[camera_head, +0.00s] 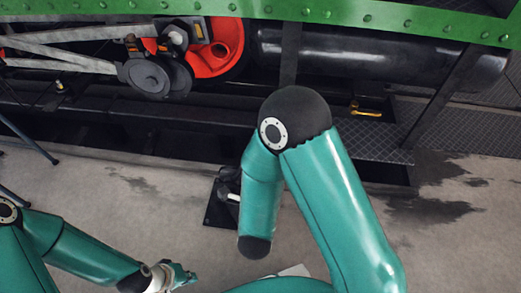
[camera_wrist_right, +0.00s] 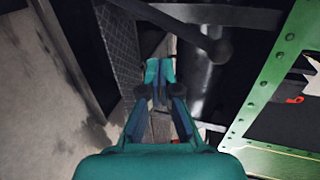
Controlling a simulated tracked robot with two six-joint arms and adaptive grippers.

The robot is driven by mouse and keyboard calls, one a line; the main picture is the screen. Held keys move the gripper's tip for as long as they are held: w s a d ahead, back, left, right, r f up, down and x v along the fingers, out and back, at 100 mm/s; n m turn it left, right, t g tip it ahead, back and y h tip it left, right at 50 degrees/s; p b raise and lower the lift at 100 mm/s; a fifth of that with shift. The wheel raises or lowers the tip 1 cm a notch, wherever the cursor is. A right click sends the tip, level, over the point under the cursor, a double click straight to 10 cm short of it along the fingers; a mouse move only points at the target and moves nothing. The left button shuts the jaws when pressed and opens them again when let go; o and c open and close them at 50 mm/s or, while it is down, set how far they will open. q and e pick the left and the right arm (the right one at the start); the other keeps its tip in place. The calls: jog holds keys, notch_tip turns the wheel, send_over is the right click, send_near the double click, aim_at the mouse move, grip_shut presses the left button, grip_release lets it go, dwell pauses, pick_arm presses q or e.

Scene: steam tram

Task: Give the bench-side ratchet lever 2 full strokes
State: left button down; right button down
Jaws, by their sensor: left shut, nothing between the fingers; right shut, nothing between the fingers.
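A small dark fixture (camera_head: 222,200) stands on a black floor plate left of my right forearm. A short pale handle shows on it, and my forearm hides part of it. I cannot tell for sure whether it is the ratchet lever. In the right wrist view, a dark bar with a rounded end (camera_wrist_right: 216,50) crosses the upper part, beyond and right of the fingertips. My right gripper (camera_wrist_right: 160,71) is shut and empty, apart from that bar. It does not show in the head view. My left gripper (camera_head: 186,276) is shut and empty at the lower left, left of and nearer than the fixture.
The tram's green beam (camera_head: 340,12), red wheel (camera_head: 222,55) and black cylinder (camera_head: 370,55) fill the back. A brass handle (camera_head: 367,109) sits by a dark chequered step (camera_head: 365,139). Thin dark legs stand at the far left. Stained concrete floor (camera_head: 130,185) is clear in front.

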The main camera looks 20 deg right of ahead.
jog(key=w+d+f+b, duration=0.3)
jog(key=w+d+b, duration=0.4)
jog(key=w+d, duration=0.5)
jog(key=shift+w+d, duration=0.3)
jog(key=shift+d, duration=0.8)
